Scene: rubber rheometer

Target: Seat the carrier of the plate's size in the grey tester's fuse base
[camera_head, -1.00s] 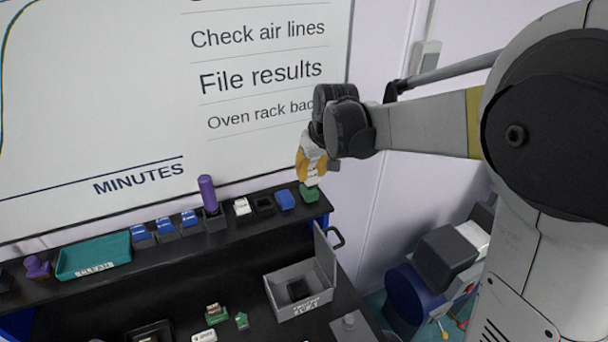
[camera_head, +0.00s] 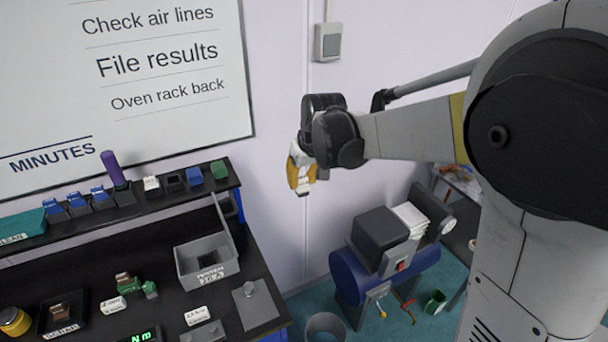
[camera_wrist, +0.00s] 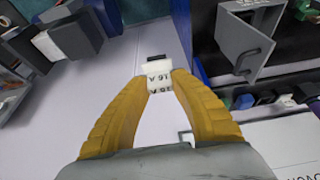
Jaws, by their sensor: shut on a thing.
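My gripper (camera_head: 300,178), with yellow fingers, is shut on a small white carrier. It is in the air in front of the wall, right of the shelf. In the wrist view the white carrier (camera_wrist: 158,76) sits between the fingertips, with black print that seems to read 16 A and a dark end beyond. The grey tester (camera_head: 207,268) is an open box on the black bench, its lid raised at the right. A dark fuse base shows inside it. The plate on its front is too small to read surely. The tester also shows in the wrist view (camera_wrist: 245,45).
A black shelf (camera_head: 150,196) behind holds several blue carriers, a purple-handled piece, white, black, blue and green pieces (camera_head: 219,169). Green and white parts (camera_head: 128,284) lie on the bench. A blue machine (camera_head: 375,270) stands right of the bench. Bare wall lies around my gripper.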

